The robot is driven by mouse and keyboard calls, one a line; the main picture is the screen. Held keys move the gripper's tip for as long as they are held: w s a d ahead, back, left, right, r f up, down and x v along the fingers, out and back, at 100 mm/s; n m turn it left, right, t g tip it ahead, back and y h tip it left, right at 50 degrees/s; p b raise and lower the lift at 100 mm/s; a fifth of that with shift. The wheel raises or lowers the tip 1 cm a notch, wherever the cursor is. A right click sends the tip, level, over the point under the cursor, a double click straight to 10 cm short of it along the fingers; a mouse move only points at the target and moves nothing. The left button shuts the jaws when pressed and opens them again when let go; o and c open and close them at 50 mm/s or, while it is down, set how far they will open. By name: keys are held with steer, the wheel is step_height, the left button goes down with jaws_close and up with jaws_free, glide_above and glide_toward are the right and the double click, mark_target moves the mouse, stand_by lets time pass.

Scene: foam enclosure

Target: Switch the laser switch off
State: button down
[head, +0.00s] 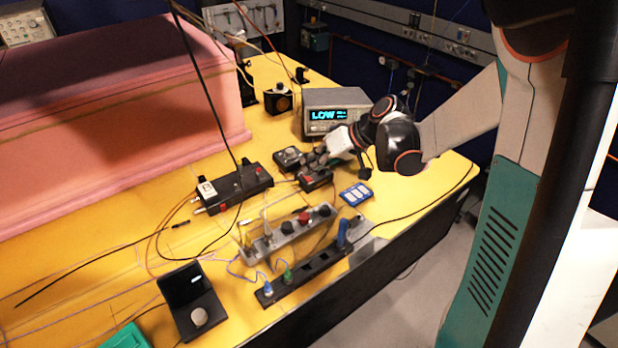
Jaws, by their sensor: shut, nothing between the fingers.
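My gripper (308,163) is shut and empty, reaching in from the right over the yellow table. Its fingertips are small and dark here. A small black box with a red part (316,179) sits just below the fingertips; it may be the laser switch, but I cannot read a label. Another small black box with a knob (288,159) lies just left of the fingertips. I cannot tell whether the gripper touches either box, nor the switch's position.
A pink foam enclosure (110,100) fills the left. A black device (233,188), grey power strip (288,232), black socket strip (305,270) and blue card (356,194) lie on the yellow table (90,265). Cables cross it.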

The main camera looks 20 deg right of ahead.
mark_target(311, 178)
steer(key=shift+r+p, duration=1.85)
steer(key=shift+r, duration=0.7)
steer(key=shift+f, duration=0.1)
